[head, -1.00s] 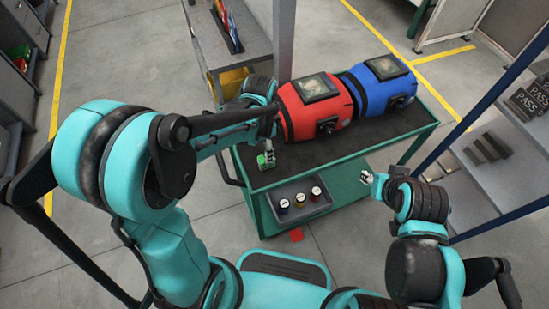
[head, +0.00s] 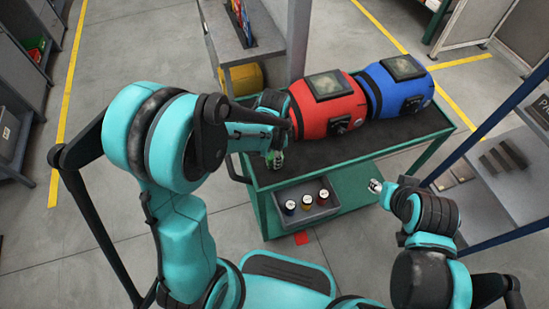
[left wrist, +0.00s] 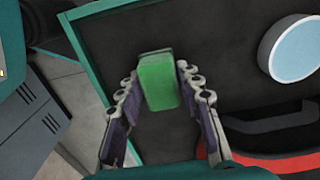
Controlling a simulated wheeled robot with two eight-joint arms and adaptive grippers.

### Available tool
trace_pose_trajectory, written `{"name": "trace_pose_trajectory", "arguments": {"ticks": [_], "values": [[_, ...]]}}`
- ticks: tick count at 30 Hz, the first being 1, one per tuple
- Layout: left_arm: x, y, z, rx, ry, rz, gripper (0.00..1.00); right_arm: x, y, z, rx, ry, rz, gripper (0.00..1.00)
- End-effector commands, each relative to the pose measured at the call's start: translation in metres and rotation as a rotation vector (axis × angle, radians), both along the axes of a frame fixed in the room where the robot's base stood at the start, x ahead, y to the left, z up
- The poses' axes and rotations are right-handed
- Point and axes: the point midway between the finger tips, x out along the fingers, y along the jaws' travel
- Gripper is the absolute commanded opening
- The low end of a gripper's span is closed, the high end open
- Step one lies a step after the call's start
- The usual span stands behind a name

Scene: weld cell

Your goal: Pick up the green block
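The green block (left wrist: 160,82) stands between the two fingers of my left gripper (left wrist: 158,72) in the left wrist view. The fingers reach down on both sides of it and look open, with only narrow gaps to the block's sides. In the head view, my left gripper (head: 275,160) is low over the left part of the cart's dark top (head: 330,158), and only a bit of green shows at its fingers. My right gripper (head: 376,186) is in front of the cart's right side, away from the block; its fingers are too small to read.
A red drum (head: 328,105) and a blue drum (head: 400,88) lie behind the gripper on the green cart. A grey tray (head: 290,217) with 3 small capped containers sits at the cart's front. A red patch (head: 301,238) lies on the floor. Shelves (head: 510,165) stand at the right.

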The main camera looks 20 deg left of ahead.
Motion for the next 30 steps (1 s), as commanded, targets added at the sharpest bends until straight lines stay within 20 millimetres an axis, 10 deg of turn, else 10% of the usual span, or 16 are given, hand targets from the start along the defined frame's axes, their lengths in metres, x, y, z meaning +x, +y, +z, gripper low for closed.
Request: {"name": "trace_pose_trajectory", "arguments": {"ticks": [14, 23, 30], "values": [[0.0, 0.0, 0.004, 0.0, 0.0, 0.0, 0.05, 0.0, 0.0, 0.003, 0.0, 0.0, 0.0, 0.4], [-0.001, -0.001, 0.049, 0.0, 0.0, -0.001, 0.05, 0.0, 0.0, 0.027, 0.0, 0.0, 0.0, 0.4], [-0.013, -0.06, 0.081, 0.0, 0.0, -0.007, 0.05, 0.0, 0.0, 0.046, 0.0, 0.0, 0.0, 0.4]]}}
